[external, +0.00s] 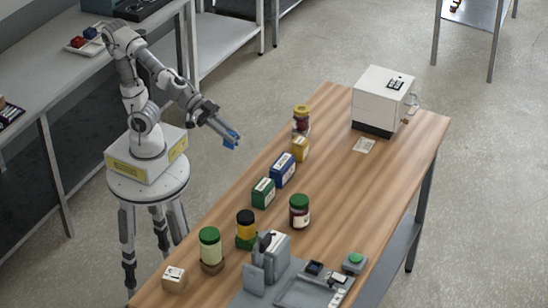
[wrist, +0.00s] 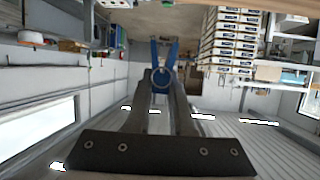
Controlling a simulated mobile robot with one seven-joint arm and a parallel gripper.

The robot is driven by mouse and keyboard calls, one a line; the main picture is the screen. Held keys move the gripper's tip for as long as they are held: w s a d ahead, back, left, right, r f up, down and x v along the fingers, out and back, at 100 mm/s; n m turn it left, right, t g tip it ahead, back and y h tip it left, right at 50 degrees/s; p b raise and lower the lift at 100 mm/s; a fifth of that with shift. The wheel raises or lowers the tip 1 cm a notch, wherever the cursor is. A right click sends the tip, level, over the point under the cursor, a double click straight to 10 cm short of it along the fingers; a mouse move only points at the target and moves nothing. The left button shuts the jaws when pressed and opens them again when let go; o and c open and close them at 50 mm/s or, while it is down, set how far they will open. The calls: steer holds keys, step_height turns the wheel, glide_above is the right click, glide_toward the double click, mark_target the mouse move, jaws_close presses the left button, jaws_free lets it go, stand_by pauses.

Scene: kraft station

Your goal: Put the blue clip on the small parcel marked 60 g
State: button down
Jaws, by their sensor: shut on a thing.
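My gripper (external: 222,132) is shut on the blue clip (external: 232,141) and holds it in the air, left of the wooden table's edge. In the wrist view the blue clip (wrist: 163,62) sticks up between the fingertips (wrist: 161,78), with its ring between them. A small brown parcel (external: 174,280) with a white label lies on the near left corner of the wooden table (external: 345,215). The marking on its label is too small to read. The gripper is far from it, above and behind it in the picture.
A green box (external: 263,193) and a blue box (external: 283,170) stand farther back. A grey device (external: 273,250) is at the front, a white machine (external: 382,100) at the far end.

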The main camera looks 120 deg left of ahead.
steer(key=w+d+f+n+y+p, duration=0.1)
steer(key=d+f+p, duration=0.1)
steer(key=d, duration=1)
steer(key=d+f+p, duration=0.2)
steer(key=d+f, duration=0.1)
steer(key=d, duration=0.9)
steer(key=s+d+f+p, duration=0.1)
steer(key=s+d+f, duration=0.2)
steer(key=s+d, duration=0.35)
steer(key=s+d+f, duration=0.4)
steer(key=s+d, duration=0.1)
steer(key=d, duration=0.3)
glide_above(173, 274)
steer(key=shift+y, duration=0.3)
step_height(173, 274, down, 6)
steer(key=shift+f+b, duration=0.15)
steer(key=shift+b, duration=0.3)
steer(key=shift+w+f+b, duration=0.1)
steer(key=shift+f+b, duration=0.2)
steer(key=shift+f, duration=1.65)
steer(key=shift+f, duration=0.1)
steer(key=c, duration=0.8)
jaws_free()
